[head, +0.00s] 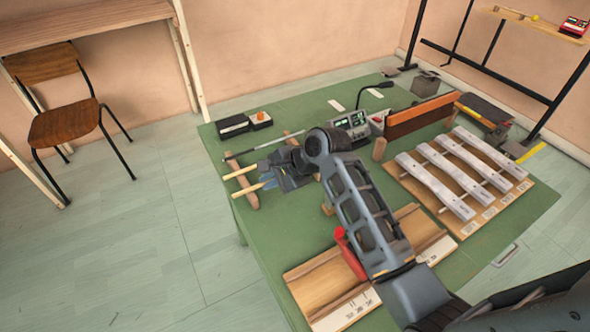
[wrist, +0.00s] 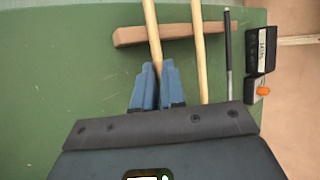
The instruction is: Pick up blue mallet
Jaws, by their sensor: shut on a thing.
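In the wrist view a light wooden mallet handle (wrist: 150,22) runs up between the two blue finger pads of my gripper (wrist: 157,72). The gripper is shut on this handle. The mallet's head is hidden by the gripper, so its colour does not show. In the head view my gripper (head: 268,184) is low over the left part of the green table, with the handle end (head: 243,191) sticking out to the left. The handle crosses a wooden rest bar (wrist: 130,36); I cannot tell whether it touches it.
A second wooden handle (wrist: 199,50) and a dark rod (wrist: 228,50) lie close to the right in the wrist view. On the green table (head: 300,112) stand black boxes (head: 233,126), a mixer (head: 350,122), a wooden trough (head: 310,285) and white bars (head: 435,187).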

